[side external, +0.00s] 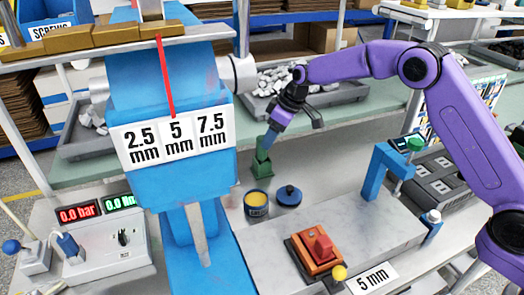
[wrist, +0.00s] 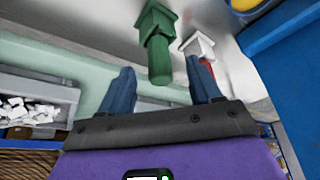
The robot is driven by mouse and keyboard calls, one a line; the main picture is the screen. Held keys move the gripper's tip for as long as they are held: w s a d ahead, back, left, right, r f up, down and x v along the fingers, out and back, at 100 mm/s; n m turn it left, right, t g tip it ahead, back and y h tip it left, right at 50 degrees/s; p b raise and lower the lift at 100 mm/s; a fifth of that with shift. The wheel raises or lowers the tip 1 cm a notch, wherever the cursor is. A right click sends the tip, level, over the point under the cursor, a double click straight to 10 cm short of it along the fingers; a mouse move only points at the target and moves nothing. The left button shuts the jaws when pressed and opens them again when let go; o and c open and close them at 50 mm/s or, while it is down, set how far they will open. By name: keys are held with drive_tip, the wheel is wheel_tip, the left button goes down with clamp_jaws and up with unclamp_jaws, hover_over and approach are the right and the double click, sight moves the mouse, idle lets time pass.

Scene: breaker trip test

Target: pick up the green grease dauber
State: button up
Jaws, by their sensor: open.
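The green grease dauber (side external: 261,165) stands upright on the pale bench behind the grease tin. In the wrist view the dauber (wrist: 158,50) shows a wide block at one end and a thick handle pointing toward my gripper. My gripper (side external: 271,138) is just above the dauber, pointing down. In the wrist view my gripper (wrist: 162,82) is open, with the handle's end showing between its two blue-grey fingers. A gap shows on each side of the handle, and I cannot tell whether the fingertips reach around it in depth.
An open blue tin of yellow grease (side external: 257,204) and a dark blue lid (side external: 288,195) stand in front. A white piece with a red part (wrist: 200,50) is close beside the dauber. The blue press (side external: 170,90) rises at left; an orange-based red switch (side external: 317,250) sits nearer.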

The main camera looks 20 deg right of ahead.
sight(257, 155)
drive_tip(key=shift+w+a+r+x, duration=0.1)
drive_tip(key=shift+w+x, duration=0.05)
drive_tip(key=shift+x, duration=0.9)
drive_tip(key=shift+w+a+r+x, duration=0.1)
drive_tip(key=shift+w+x, duration=0.05)
drive_tip(key=shift+x, duration=0.9)
drive_tip(key=shift+w+a+x, duration=0.1)
drive_tip(key=shift+w+x, duration=0.05)
drive_tip(key=shift+x, duration=0.9)
drive_tip(key=c, duration=1)
